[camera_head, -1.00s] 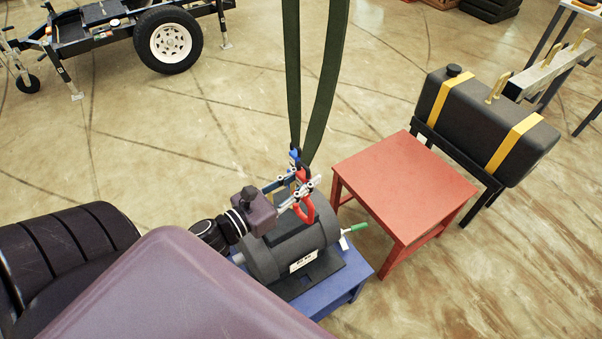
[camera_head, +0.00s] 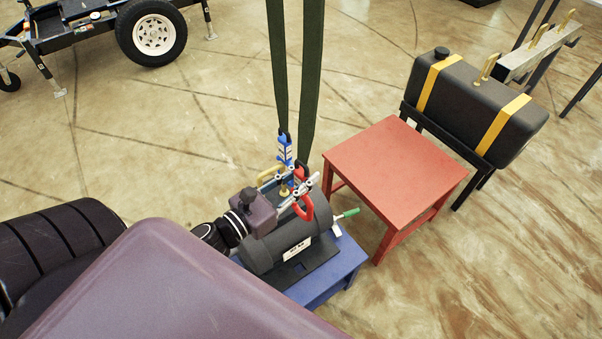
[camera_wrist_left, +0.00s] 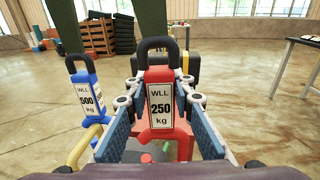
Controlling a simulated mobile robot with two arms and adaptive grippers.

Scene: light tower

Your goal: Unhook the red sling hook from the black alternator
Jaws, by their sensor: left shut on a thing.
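The black alternator (camera_head: 300,240) lies on its side on a low blue stand. My left gripper (camera_head: 300,187) is above its top, shut on the red sling hook. In the left wrist view the hook's red body (camera_wrist_left: 160,103), marked WLL 250 kg, sits between the finger pads (camera_wrist_left: 160,115) with its black loop on top. In the head view the red curved part (camera_head: 304,207) shows just over the alternator. I cannot tell whether it is still in a lifting eye. My right gripper is not in view.
A blue hook (camera_head: 285,151), marked WLL 500 kg in the left wrist view (camera_wrist_left: 88,95), hangs close left of the red one. Dark green slings (camera_head: 312,80) come from above. A red table (camera_head: 395,170), a strapped black tank (camera_head: 470,105) and the blue stand (camera_head: 330,270) are near.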

